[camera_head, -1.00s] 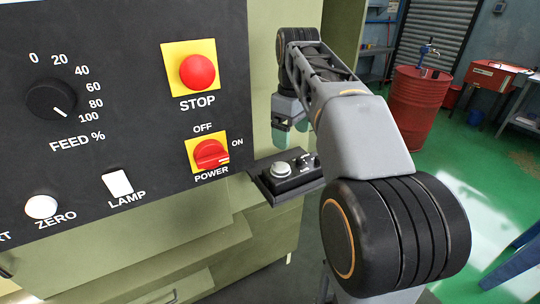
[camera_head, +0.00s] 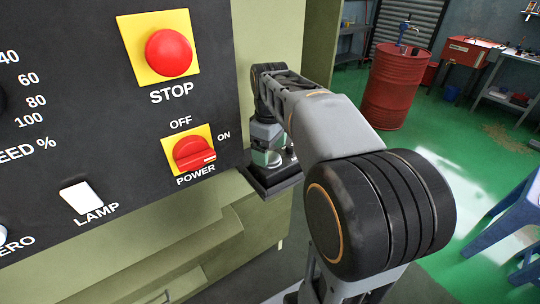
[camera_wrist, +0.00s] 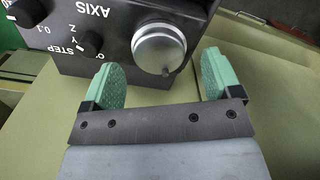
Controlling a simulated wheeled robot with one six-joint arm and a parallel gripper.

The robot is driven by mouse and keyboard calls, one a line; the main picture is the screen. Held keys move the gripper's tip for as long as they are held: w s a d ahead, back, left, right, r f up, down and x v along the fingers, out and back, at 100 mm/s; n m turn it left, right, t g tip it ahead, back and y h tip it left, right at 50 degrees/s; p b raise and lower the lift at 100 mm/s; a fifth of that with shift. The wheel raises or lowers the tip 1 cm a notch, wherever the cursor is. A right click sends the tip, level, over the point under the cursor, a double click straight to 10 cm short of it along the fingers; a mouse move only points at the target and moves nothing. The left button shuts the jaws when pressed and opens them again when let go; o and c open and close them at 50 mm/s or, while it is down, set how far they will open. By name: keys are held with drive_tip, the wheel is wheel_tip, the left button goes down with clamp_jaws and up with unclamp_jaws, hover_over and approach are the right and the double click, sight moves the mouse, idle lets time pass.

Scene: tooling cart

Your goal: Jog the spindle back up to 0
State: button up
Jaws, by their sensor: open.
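The small black control box (camera_head: 272,184) sits at the right end of the panel. In the wrist view the box (camera_wrist: 118,52) shows a silver round handwheel (camera_wrist: 160,45), a black selector knob (camera_wrist: 90,42) near the lettering AXIS and STEP, and another black knob (camera_wrist: 28,12) at the left edge. My gripper (camera_wrist: 160,66) is open, its green pads left and right of the handwheel in the picture. I cannot tell whether they touch it. In the head view my gripper (camera_head: 268,152) is over the box and hides most of its controls. The spindle is not seen.
The panel left of my arm carries a red STOP button (camera_head: 169,52), a red POWER switch (camera_head: 195,153) and a white LAMP button (camera_head: 81,197). A red drum (camera_head: 396,88) stands behind at right.

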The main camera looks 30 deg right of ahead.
drive_tip(key=shift+f, duration=1.15)
drive_tip(key=c, duration=0.9)
drive_tip(key=shift+m, duration=0.4)
drive_tip(key=m, duration=0.2)
drive_tip(key=shift+r+m+p, duration=0.1)
drive_tip(key=shift+m+p, duration=0.2)
drive_tip(key=shift+p, duration=0.05)
drive_tip(key=shift+d+m+p, duration=0.1)
drive_tip(key=shift+m+p, duration=0.2)
drive_tip(key=shift+m, duration=1.5)
